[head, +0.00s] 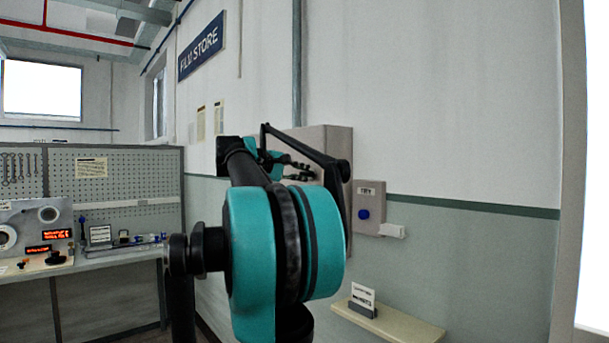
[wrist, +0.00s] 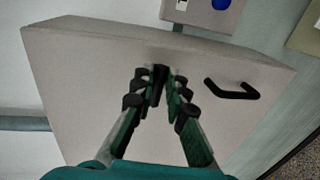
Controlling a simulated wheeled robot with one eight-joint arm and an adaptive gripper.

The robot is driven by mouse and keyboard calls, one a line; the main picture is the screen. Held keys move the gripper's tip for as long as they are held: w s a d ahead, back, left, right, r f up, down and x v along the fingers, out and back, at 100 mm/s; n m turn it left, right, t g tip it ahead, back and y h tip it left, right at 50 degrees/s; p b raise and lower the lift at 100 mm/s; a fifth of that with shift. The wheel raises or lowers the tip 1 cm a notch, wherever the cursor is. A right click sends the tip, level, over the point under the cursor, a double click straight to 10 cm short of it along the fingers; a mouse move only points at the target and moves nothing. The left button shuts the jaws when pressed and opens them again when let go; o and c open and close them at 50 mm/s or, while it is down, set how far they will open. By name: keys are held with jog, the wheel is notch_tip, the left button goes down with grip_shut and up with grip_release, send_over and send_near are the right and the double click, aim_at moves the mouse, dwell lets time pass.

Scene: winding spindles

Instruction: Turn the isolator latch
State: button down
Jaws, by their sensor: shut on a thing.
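The isolator box (wrist: 90,60) is a grey cabinet that fills most of the wrist view. A small black latch (wrist: 158,78) stands out from its face. My gripper (wrist: 160,88) has its fingers closed around the latch, one on each side, with nothing else between them. In the head view, the grey box (head: 335,142) is on the wall, largely hidden behind my arm. The latch cannot be made out there.
A black bent handle (wrist: 233,91) is on the box face, right of my gripper in the wrist view. A small grey box with a blue button (head: 369,200) hangs beside the cabinet. A shelf (head: 400,328) with a card is below. A workbench (head: 115,255) stands at left.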

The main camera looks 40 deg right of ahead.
jog(key=c, duration=1.5)
grip_release()
jog(key=shift+c, duration=0.2)
jog(key=v, duration=1.2)
jog(key=s+a+f+y, duration=0.1)
jog(key=a+f+y, duration=0.2)
jog(key=f, duration=0.9)
jog(key=s+a+f+t+y, duration=0.1)
jog(key=a+f+y, duration=0.15)
jog(key=f, duration=0.95)
jog(key=a+f+y, duration=0.2)
jog(key=a+f, duration=0.1)
jog(key=f, duration=0.9)
jog(key=s+a+f+y, duration=0.2)
jog(key=s+a+f, duration=0.3)
jog(key=f, duration=0.3)
jog(key=s+a+f+t+y, duration=0.1)
jog(key=s+a+f+y, duration=0.2)
jog(key=a+f, duration=0.3)
jog(key=s+a+f+y, duration=0.3)
jog(key=s+a+f, duration=0.2)
jog(key=f, duration=0.6)
jog(key=shift+s+a+f+m+t, duration=0.2)
jog(key=shift+s+f+m+t, duration=0.2)
jog(key=shift+s, duration=0.45)
